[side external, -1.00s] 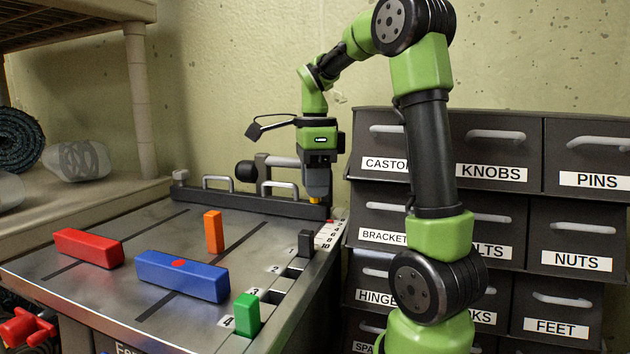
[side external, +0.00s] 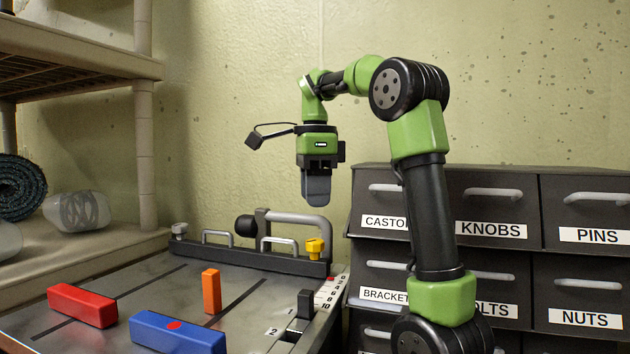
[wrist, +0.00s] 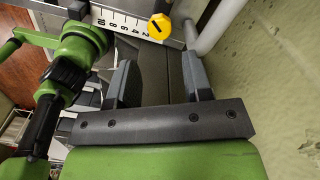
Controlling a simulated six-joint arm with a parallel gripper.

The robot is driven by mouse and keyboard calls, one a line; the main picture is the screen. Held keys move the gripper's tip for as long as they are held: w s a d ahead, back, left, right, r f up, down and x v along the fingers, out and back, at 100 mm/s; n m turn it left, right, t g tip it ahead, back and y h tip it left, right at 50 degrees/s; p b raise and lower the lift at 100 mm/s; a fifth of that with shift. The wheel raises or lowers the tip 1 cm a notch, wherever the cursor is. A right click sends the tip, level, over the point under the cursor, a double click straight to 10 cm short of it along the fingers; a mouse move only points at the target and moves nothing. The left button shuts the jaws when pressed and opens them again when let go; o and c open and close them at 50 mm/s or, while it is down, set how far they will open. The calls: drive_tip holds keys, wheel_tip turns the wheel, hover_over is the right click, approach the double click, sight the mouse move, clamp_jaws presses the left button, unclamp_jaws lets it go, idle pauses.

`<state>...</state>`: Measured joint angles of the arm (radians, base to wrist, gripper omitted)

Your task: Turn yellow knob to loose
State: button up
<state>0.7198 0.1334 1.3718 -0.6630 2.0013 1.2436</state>
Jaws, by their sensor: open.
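The yellow knob (side external: 315,247) stands upright at the right end of the dark rail along the bench's back edge. In the wrist view the knob (wrist: 160,26) is a yellow disc with a dark mark on its face, beyond the fingertips. No "loose" marking is legible. My gripper (side external: 316,200) points down above the knob, with a clear gap between them. In the wrist view its two grey fingers (wrist: 160,78) are apart with nothing between them.
A grey clamp handle (side external: 300,217) stands just behind the knob. A numbered scale (side external: 330,293) and a black slider (side external: 305,303) are in front. Orange (side external: 211,291), red (side external: 82,306) and blue (side external: 178,333) blocks are on the bench. Drawers (side external: 490,210) stand at right.

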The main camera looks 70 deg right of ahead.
sight(315, 241)
drive_tip(key=shift+r, duration=1.05)
drive_tip(key=w+a+g+h, duration=0.2)
drive_tip(key=w+g, duration=0.2)
drive_tip(key=shift+x, duration=5.4)
drive_tip(key=shift+c, duration=0.4)
